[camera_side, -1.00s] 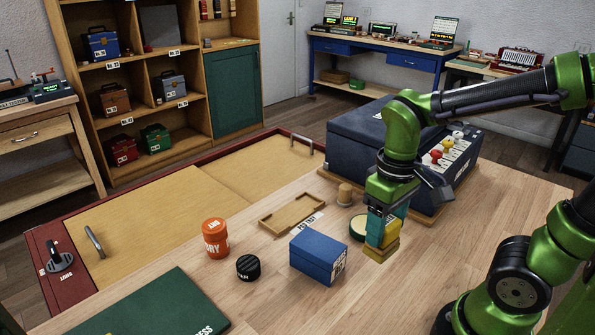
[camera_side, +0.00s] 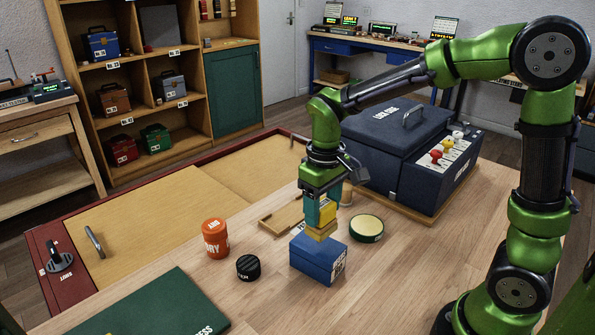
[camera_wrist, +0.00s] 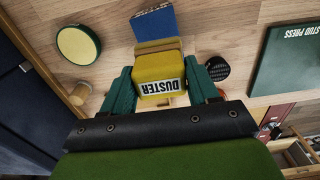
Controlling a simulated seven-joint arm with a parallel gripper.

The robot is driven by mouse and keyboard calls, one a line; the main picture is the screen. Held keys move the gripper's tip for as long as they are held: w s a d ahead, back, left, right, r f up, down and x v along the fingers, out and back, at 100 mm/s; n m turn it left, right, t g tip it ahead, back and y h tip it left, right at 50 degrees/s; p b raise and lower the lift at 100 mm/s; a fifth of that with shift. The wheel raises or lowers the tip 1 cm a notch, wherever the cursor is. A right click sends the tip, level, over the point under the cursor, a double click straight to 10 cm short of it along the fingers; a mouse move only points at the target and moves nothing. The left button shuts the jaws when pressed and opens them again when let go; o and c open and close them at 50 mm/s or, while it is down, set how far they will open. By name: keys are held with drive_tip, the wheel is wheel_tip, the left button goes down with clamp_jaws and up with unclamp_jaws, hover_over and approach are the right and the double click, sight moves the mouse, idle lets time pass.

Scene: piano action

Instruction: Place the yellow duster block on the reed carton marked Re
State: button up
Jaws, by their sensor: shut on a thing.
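The yellow duster block (camera_side: 325,213), with a tan underside, is held between the fingers of my gripper (camera_side: 320,208). In the wrist view the block (camera_wrist: 158,72) shows its "DUSTER" label, with a green finger at either side. The blue carton (camera_side: 316,263) stands on the wooden bench directly below the block; its white end label is too small to read. The block's tan bottom overlaps the carton's top in the side view, and I cannot tell if they touch. In the wrist view part of the carton (camera_wrist: 154,22) shows beyond the block.
A round green-rimmed tin (camera_side: 367,228) lies right of the carton. A shallow wooden tray (camera_side: 270,226) is behind it. A black puck (camera_side: 248,267) and an orange jar (camera_side: 215,238) stand left. A large dark blue case (camera_side: 400,150) fills the back right.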

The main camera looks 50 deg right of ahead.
sight(320, 219)
drive_tip(key=shift+w+f, duration=0.15)
drive_tip(key=shift+f, duration=0.75)
drive_tip(key=shift+w+f, duration=0.15)
drive_tip(key=shift+f, duration=0.75)
drive_tip(key=shift+f, duration=0.15)
drive_tip(key=o, duration=1.1)
